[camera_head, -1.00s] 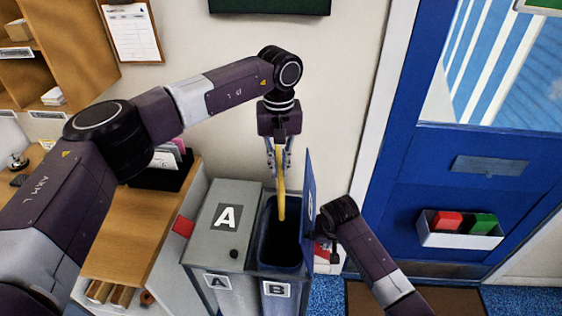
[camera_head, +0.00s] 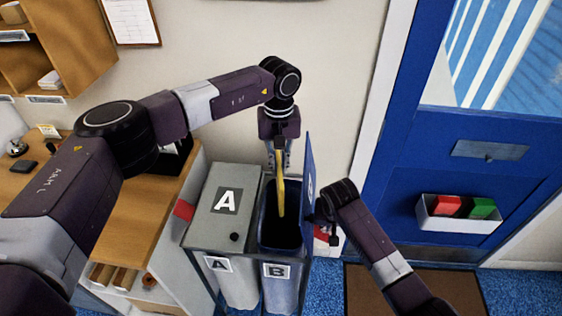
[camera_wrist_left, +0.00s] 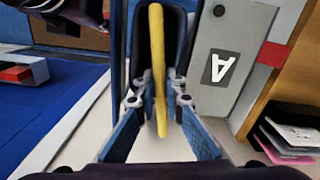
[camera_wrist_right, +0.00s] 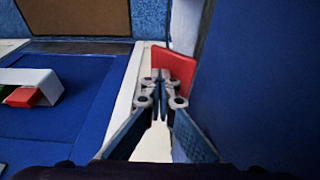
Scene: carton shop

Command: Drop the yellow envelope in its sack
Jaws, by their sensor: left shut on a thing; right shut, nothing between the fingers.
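The yellow envelope (camera_head: 280,192) hangs edge-on from my left gripper (camera_head: 279,152), which is shut on it. It is above the open mouth of sack B (camera_head: 278,286), its lower end at the opening. In the left wrist view the envelope (camera_wrist_left: 157,70) shows as a thin strip between the fingers (camera_wrist_left: 157,97), over the dark opening. The blue lid (camera_head: 308,190) of sack B stands upright on its right side. Sack A (camera_head: 238,288), beside it, has its grey lid (camera_head: 213,232) shut. My right gripper (camera_wrist_right: 161,78) is shut and empty, right of the raised lid.
A wooden counter (camera_head: 130,225) stands left of the sacks. A blue door (camera_head: 450,180) with a white tray (camera_head: 455,222) of red and green blocks is on the right. A red thing (camera_wrist_right: 175,62) is just beyond my right fingertips. A brown mat (camera_head: 355,292) lies on the blue floor.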

